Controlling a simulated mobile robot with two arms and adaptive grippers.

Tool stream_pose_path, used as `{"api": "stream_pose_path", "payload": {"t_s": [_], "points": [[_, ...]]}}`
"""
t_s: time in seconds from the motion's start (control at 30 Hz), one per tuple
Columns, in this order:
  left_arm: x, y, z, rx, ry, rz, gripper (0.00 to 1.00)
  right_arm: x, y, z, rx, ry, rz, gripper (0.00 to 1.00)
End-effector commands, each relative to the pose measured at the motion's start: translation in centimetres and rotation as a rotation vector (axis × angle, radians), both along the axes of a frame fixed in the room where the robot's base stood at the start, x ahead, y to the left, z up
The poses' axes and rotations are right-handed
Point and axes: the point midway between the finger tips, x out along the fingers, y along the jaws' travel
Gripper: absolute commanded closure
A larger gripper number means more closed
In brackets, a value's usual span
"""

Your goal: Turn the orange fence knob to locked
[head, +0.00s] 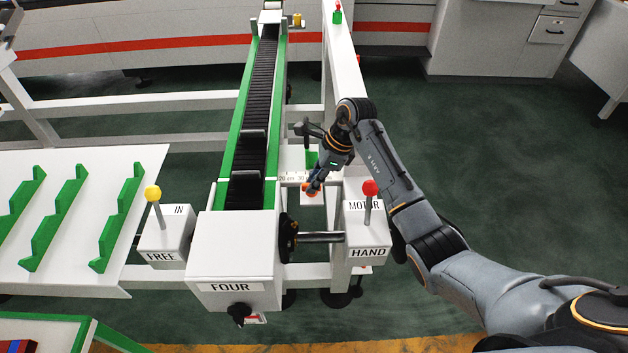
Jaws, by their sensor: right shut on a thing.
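The orange fence knob (311,191) is small and sits beside the scale plate (292,177), just right of the conveyor's near end. My right gripper (318,182) reaches down to it from above and is shut on it. The fingers cover part of the knob, so I cannot tell which way it is turned. My left gripper is not in view.
A red-topped lever (369,188) stands on the MOTOR/HAND box, close to my right arm. A yellow-topped lever (153,194) stands on the IN/FREE box. The green-edged conveyor (262,95) runs away from me. Open floor lies to the right.

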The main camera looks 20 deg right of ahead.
Motion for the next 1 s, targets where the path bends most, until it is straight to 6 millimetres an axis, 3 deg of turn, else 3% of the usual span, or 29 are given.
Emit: {"api": "stream_pose_path", "payload": {"t_s": [0.27,0.5,1.0], "points": [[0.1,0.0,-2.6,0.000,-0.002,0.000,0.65,0.0,-0.4,-0.6,-0.009,-0.004,-0.092,1.00],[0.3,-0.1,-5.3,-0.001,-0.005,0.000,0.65,-0.1,-0.2,-0.5,-0.007,-0.006,-0.274,1.00],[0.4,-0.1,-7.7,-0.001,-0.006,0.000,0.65,-0.4,0.3,-0.2,-0.002,-0.005,-0.749,1.00]]}}
